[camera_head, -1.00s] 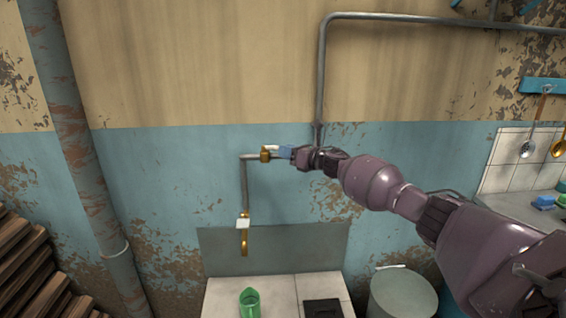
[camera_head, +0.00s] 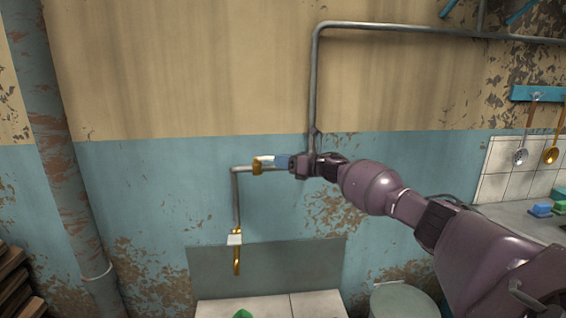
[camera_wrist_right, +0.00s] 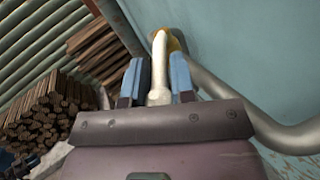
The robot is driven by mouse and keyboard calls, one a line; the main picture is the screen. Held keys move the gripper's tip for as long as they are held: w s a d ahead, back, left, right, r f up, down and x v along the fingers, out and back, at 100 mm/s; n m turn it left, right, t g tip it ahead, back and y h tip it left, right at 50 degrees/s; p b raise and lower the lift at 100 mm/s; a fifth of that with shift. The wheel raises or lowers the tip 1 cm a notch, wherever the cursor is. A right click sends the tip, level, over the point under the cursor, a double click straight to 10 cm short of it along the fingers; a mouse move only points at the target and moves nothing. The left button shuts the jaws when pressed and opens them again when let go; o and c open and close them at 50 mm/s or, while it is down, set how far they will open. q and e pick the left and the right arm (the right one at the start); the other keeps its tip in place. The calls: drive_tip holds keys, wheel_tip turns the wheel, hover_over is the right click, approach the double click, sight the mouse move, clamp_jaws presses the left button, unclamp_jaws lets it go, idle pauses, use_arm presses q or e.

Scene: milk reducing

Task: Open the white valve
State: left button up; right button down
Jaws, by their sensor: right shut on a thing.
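My right gripper (camera_head: 283,161) reaches in from the right and is shut on the handle. In the right wrist view the pale handle (camera_wrist_right: 158,62) lies between the two blue fingers (camera_wrist_right: 159,80), with the brass fitting (camera_wrist_right: 174,42) beyond. A brass spout (camera_head: 237,262) with a white piece (camera_head: 235,239) hangs at the lower end of the pipe. My left gripper is not in view.
The grey pipe (camera_head: 315,90) runs up the wall and off to the right. A thick rusty pipe (camera_head: 58,160) stands at left. Below the spout is a tiled counter (camera_head: 270,306) with a green object (camera_head: 242,314). A round-lidded container (camera_head: 403,300) stands right of it.

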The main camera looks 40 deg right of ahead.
drive_tip(key=c, duration=1.1)
unclamp_jaws()
drive_tip(key=v, duration=1)
drive_tip(key=shift+s+d+p, duration=0.15)
drive_tip(key=shift+s+p, duration=0.2)
drive_tip(key=shift+p, duration=0.05)
drive_tip(key=shift+r, duration=0.1)
